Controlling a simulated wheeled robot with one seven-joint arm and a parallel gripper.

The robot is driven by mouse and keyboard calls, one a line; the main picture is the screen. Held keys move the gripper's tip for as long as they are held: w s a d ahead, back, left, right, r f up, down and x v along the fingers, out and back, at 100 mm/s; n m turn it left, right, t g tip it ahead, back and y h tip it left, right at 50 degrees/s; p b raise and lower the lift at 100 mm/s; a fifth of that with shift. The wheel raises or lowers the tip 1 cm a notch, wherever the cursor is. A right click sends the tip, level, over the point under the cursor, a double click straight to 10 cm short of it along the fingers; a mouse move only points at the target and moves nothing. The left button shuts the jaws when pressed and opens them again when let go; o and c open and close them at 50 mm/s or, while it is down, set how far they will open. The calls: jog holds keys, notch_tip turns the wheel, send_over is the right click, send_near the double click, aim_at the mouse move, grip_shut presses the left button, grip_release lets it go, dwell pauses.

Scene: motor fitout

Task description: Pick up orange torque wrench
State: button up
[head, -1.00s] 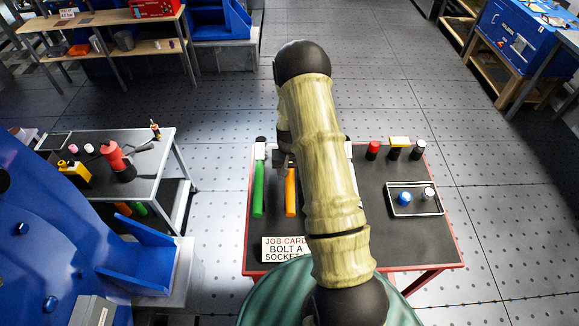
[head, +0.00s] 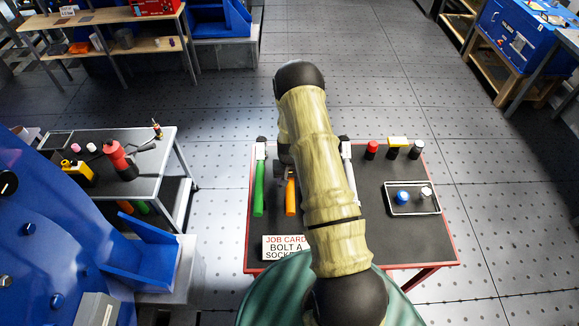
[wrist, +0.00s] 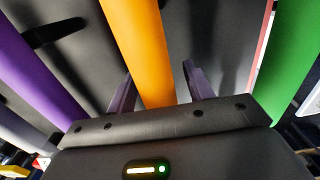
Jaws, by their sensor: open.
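The orange torque wrench (head: 291,197) lies on the dark table, partly hidden behind my arm in the head view. In the wrist view its orange handle (wrist: 139,45) runs down between the two fingers of my gripper (wrist: 160,88). The fingers are open, one on each side of the handle, with a gap on both sides. In the head view the gripper is mostly hidden by my arm. I cannot tell how far the fingertips are above the table.
A green-handled wrench (head: 258,188) lies left of the orange one; it shows at right in the wrist view (wrist: 295,50). A purple handle (wrist: 35,70) is on the other side. A tray (head: 412,211) and a job card (head: 286,247) are on the table (head: 400,245).

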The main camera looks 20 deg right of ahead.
grip_shut()
jog(key=shift+w+r, duration=0.1)
jog(key=shift+r, duration=0.1)
dwell(0.3)
jog(key=shift+r, duration=0.3)
notch_tip(320, 180, up, 9)
jog(key=b, duration=0.3)
jog(key=shift+r, duration=0.1)
dwell(0.3)
